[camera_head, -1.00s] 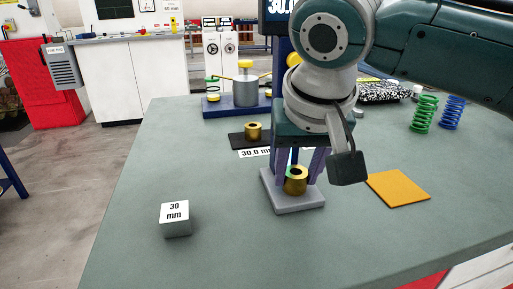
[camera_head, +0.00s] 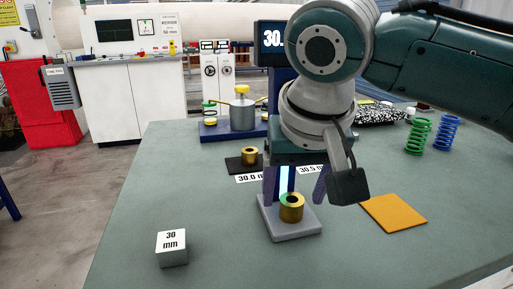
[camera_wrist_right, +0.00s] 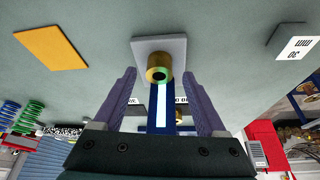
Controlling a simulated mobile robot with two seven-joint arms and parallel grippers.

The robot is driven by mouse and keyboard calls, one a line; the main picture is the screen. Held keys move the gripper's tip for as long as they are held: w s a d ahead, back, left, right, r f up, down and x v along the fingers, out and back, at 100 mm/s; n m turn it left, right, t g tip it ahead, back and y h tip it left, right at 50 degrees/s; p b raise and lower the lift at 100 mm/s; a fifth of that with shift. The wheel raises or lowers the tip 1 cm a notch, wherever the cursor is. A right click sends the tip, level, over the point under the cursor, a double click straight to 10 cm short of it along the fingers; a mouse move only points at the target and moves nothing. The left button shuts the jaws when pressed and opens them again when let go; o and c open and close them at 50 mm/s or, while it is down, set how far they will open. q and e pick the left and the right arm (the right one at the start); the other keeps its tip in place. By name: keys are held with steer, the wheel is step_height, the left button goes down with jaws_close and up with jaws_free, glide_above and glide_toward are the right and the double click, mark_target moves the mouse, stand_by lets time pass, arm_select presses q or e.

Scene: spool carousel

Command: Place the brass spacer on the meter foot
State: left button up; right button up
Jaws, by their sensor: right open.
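A brass spacer (camera_head: 291,208) stands upright on the light grey plate (camera_head: 273,226) at the front of the blue meter stand; I take this plate to be the meter foot. My right gripper (camera_head: 295,192) is open, with its purple fingers spread to either side just behind and above the spacer, apart from it. In the right wrist view, the spacer (camera_wrist_right: 158,68) sits on the plate (camera_wrist_right: 175,45), between and beyond the open fingertips (camera_wrist_right: 159,74). The arm hides much of the meter; part of its screen (camera_head: 272,37) shows. My left gripper is out of view.
Another brass spacer (camera_head: 250,156) stands on a black pad behind a "30.0" label (camera_head: 248,178). A 30 mm block (camera_head: 172,249) lies front left. An orange pad (camera_head: 394,213) and green (camera_head: 418,137) and blue (camera_head: 446,133) springs are at right.

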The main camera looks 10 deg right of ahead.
steer(key=d+p+v, duration=0.1)
steer(key=p+v, duration=0.1)
steer(key=v, duration=0.8)
steer(key=s+a+f, duration=0.1)
steer(key=s+f, duration=0.1)
steer(key=s+a+f+n+y, duration=0.1)
steer(key=a+f, duration=0.1)
steer(key=s+a+f+n+y, duration=0.1)
steer(key=s+f, duration=0.1)
steer(key=shift+s+a+f, duration=0.2)
steer(key=shift+s+a, duration=0.15)
steer(key=shift+a, duration=0.05)
steer(key=shift+n+y, duration=0.5)
steer(key=shift+y, duration=0.1)
steer(key=s+f, duration=0.2)
steer(key=s, duration=0.1)
steer(key=s+f, duration=0.1)
steer(key=shift+s+d+f, duration=0.2)
steer(key=shift+s+d, duration=0.05)
steer(key=s+d+f+h, duration=0.2)
steer(key=s+d+f, duration=0.2)
steer(key=s+d, duration=0.5)
steer(key=shift+s+d+f+n+g, duration=0.3)
steer(key=shift+s+n+g, duration=0.1)
steer(key=shift+s, duration=0.75)
steer(key=shift+a, duration=0.1)
